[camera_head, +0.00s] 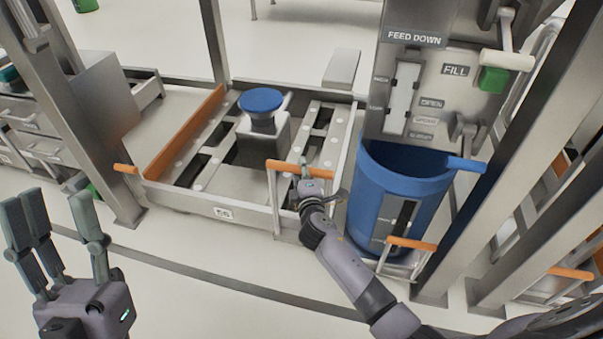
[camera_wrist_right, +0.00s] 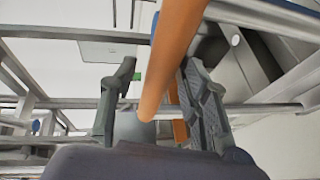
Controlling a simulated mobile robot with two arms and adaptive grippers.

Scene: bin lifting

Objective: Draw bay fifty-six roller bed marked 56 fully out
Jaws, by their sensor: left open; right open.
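The roller bed marked 56 (camera_head: 172,194) is a grey metal tray with rollers, low in the middle of the head view. Its number plate (camera_head: 223,213) is on the front edge. An orange-topped handle (camera_head: 285,165) stands at its front right. My right gripper (camera_head: 308,188) is at this handle. In the right wrist view, the orange bar (camera_wrist_right: 172,60) passes between the spread fingers of the right gripper (camera_wrist_right: 162,72); contact is unclear. My left gripper (camera_head: 55,205) is open and empty at lower left, apart from the bed. A second orange grip (camera_head: 126,169) is at the bed's left front.
A grey block with a blue round lid (camera_head: 261,101) sits on the bed. A blue bin (camera_head: 387,205) stands close right, under a FEED DOWN panel (camera_head: 415,37). Metal posts flank the bay. The floor (camera_head: 190,285) in front is clear.

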